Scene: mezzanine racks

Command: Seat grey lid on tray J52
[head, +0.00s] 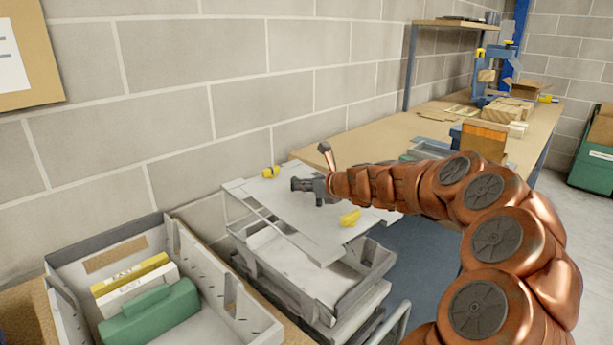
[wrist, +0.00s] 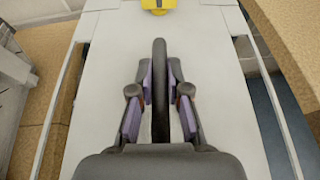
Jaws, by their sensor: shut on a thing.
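The grey lid (head: 270,202) is a flat pale panel with yellow clips (head: 350,217) at its edges. It lies over the top of a grey tray (head: 345,290) in a stack, and its edges look askew to the tray's rim. A gap shows below its near edge, so I cannot tell that it is seated. My gripper (head: 308,186) is at the lid's middle. In the wrist view my gripper (wrist: 160,78) is shut on the lid's dark upright handle (wrist: 160,110). The lid (wrist: 215,70) fills that view's middle. No J52 label is readable.
A grey open bin (head: 235,295) at the left holds a green case (head: 150,312) and yellow and white boxes. A block wall (head: 180,80) stands close behind. A wooden workbench (head: 400,130) with boxes and a blue press is at the back right.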

